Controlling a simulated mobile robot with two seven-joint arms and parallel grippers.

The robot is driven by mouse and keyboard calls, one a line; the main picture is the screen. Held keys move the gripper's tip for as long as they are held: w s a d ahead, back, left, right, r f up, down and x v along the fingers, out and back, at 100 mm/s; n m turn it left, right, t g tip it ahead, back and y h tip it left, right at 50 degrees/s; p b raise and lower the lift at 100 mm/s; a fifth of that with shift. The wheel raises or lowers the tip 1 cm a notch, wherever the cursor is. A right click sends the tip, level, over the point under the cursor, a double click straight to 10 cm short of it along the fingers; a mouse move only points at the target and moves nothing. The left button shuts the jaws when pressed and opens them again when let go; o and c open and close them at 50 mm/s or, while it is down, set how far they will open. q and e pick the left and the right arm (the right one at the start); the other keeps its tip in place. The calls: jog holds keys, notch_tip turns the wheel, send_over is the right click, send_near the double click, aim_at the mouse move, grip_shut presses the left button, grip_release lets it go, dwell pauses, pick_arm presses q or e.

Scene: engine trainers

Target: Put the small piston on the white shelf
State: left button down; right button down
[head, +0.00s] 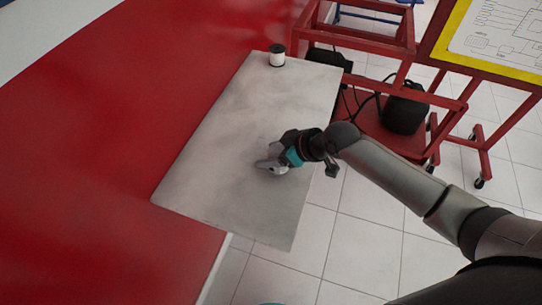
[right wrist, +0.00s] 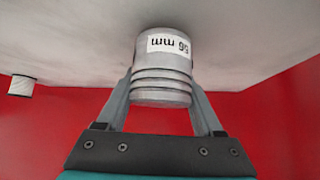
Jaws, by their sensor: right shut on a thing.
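My right gripper (head: 271,166) is low over the grey-white shelf board (head: 225,140), near the middle of its right half. In the right wrist view its two fingers are shut on a grey ringed piston (right wrist: 163,85) with a white label ending in "mm". The piston's far end is at or very near the pale board surface (right wrist: 75,35); I cannot tell whether it touches. In the head view the fingers mostly hide this piston. My left gripper is not in view.
A white cylinder with a dark top (head: 277,56) stands at the board's far end; it also shows in the right wrist view (right wrist: 22,86). A red surface (head: 95,170) lies left. A red wheeled frame (head: 400,90) and a black bag (head: 405,108) stand beyond the right edge.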

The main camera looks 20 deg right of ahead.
jog(key=shift+f, duration=0.5)
grip_release()
jog(key=shift+f, duration=0.15)
jog(key=shift+r, duration=0.25)
jog(key=p+v, duration=0.2)
jog(key=v, duration=1)
jog(key=shift+s+f, duration=0.1)
jog(key=shift+f, duration=0.05)
